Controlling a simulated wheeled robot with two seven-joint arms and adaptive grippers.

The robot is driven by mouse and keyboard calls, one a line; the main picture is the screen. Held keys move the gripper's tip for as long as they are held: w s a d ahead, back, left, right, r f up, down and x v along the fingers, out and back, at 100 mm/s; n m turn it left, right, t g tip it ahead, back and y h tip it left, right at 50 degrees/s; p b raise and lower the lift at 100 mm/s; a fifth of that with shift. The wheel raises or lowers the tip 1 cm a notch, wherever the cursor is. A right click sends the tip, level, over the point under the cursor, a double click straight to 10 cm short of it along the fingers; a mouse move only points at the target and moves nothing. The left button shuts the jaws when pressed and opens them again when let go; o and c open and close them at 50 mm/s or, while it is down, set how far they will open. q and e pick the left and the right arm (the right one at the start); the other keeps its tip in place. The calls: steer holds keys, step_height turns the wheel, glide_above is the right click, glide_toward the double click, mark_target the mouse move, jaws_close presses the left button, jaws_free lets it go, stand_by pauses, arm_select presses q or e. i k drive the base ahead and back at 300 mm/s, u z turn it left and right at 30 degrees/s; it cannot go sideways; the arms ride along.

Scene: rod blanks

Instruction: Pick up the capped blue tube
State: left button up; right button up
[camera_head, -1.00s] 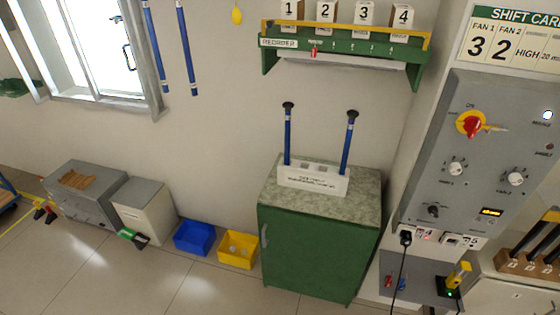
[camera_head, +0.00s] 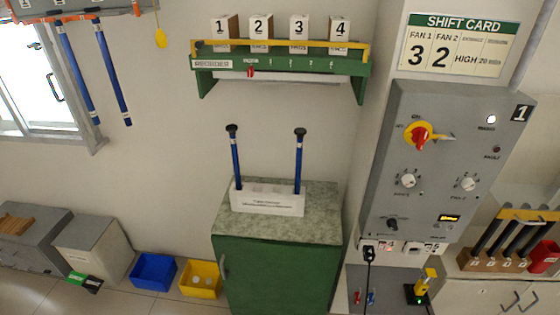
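Two blue tubes with black caps stand upright in a white labelled holder (camera_head: 267,203) on the green cabinet's speckled top. The left capped tube (camera_head: 236,162) stands at the holder's left end. The right capped tube (camera_head: 298,165) stands at its right end. Two more blue tubes hang on the wall at the upper left, the left one (camera_head: 78,75) and the right one (camera_head: 113,75); I see no black caps on them, and their tops meet a rack at the picture's edge. Neither of my grippers is in view.
The green cabinet (camera_head: 275,275) stands against the wall, with bare top around the holder. A blue bin (camera_head: 153,271) and a yellow bin (camera_head: 200,278) are on the floor to its left. A grey control panel (camera_head: 440,165) rises at right. A green shelf (camera_head: 285,66) hangs above.

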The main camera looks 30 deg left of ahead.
mark_target(232, 128)
steer(key=z, duration=0.25)
steer(key=i, duration=0.75)
steer(key=u, duration=0.65)
steer(key=i, duration=0.55)
steer(key=u, duration=0.55)
